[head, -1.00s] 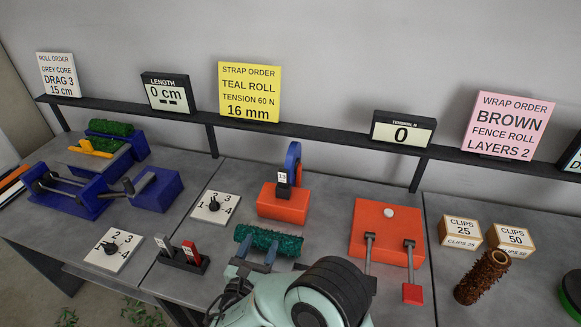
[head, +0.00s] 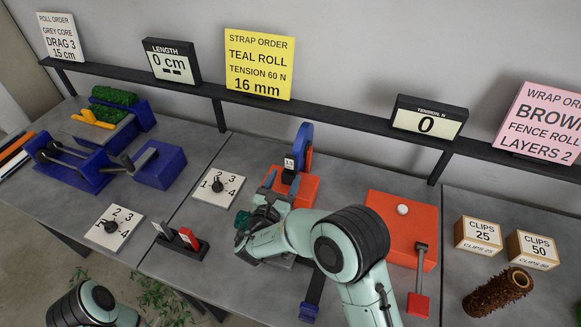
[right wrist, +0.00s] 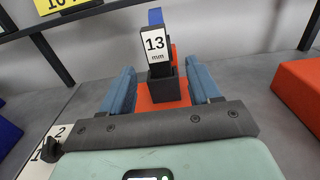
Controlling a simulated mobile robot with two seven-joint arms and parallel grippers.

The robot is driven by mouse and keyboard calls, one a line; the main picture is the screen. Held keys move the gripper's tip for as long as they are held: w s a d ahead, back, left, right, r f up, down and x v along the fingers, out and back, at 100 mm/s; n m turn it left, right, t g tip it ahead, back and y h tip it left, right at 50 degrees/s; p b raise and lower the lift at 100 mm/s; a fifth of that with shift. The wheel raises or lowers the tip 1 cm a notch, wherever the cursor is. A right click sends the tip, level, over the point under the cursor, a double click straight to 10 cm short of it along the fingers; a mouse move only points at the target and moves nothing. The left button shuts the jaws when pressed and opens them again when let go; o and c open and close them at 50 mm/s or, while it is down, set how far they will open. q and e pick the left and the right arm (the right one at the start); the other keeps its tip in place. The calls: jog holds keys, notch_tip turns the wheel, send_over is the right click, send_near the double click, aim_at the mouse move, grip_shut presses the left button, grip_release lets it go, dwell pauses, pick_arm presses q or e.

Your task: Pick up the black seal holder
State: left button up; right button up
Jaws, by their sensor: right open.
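A small black holder with a white "13 mm" tag (head: 289,163) stands on the orange strap dispenser block (head: 305,189); the right wrist view shows the black holder (right wrist: 163,88) ahead, between the finger lines. Another black stand (head: 180,246), holding a white and a red tagged piece, sits on the table left of my right gripper. My left gripper is out of view.
A teal roll (head: 241,219) is mostly hidden behind my right wrist. Dial plates (head: 216,188) and (head: 113,227) lie to the left. An orange block with levers (head: 385,205) stands right, by clip boxes (head: 478,235) and a brown roll (head: 497,293).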

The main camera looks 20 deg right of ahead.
aim_at(289, 169)
jog(key=x, duration=0.3)
jog(key=p+x, duration=0.1)
jog(key=x, duration=0.2)
jog(key=shift+f, duration=0.2)
jog(key=shift+a, duration=0.1)
jog(key=c, duration=1.1)
